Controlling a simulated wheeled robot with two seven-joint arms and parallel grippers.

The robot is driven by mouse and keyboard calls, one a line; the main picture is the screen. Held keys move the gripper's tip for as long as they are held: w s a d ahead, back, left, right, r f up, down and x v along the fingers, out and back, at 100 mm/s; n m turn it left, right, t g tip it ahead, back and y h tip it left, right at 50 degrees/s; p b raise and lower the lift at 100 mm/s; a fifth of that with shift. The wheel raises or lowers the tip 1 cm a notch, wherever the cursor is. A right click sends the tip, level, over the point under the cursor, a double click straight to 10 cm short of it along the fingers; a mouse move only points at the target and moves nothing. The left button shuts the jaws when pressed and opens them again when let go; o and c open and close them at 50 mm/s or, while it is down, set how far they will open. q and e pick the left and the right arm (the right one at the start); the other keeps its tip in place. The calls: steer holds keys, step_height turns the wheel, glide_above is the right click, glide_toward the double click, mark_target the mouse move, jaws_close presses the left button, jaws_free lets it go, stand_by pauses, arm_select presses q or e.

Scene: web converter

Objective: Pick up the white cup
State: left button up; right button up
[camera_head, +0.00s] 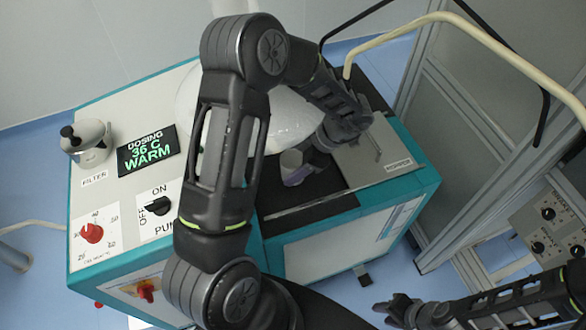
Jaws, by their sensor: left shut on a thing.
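The white cup (292,160) is small and looks pale grey with a purple lower part. It is at the black area on top of the teal-edged machine, in front of the large white dome. My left gripper (309,155) reaches down from the upper right and is shut on the cup's right side. Its fingers are partly hidden by the hand, and I cannot tell whether the cup touches the surface below. My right gripper (393,311) is low at the right, over the floor and away from the cup; its finger gap is not clear.
The machine (335,250) carries a white dome (285,115), a filter unit (86,140), a display (148,151) and knobs. A beige hose (440,18) and grey cabinet frame stand at right.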

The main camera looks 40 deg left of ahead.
arm_select(q)
steer(key=c, duration=0.3)
steer(key=shift+r, duration=0.15)
steer(key=shift+d+r, duration=0.1)
steer(key=shift+r, duration=0.55)
steer(key=s+d+b, duration=0.1)
steer(key=s+d, duration=0.1)
steer(key=d, duration=0.3)
steer(key=s+d+b, duration=0.1)
steer(key=s+d, duration=0.1)
steer(key=d, duration=0.4)
steer(key=s+d+b, duration=0.1)
steer(key=s+d, duration=0.1)
steer(key=d, duration=0.3)
steer(key=shift+s+d, duration=0.25)
steer(key=shift+d, duration=0.1)
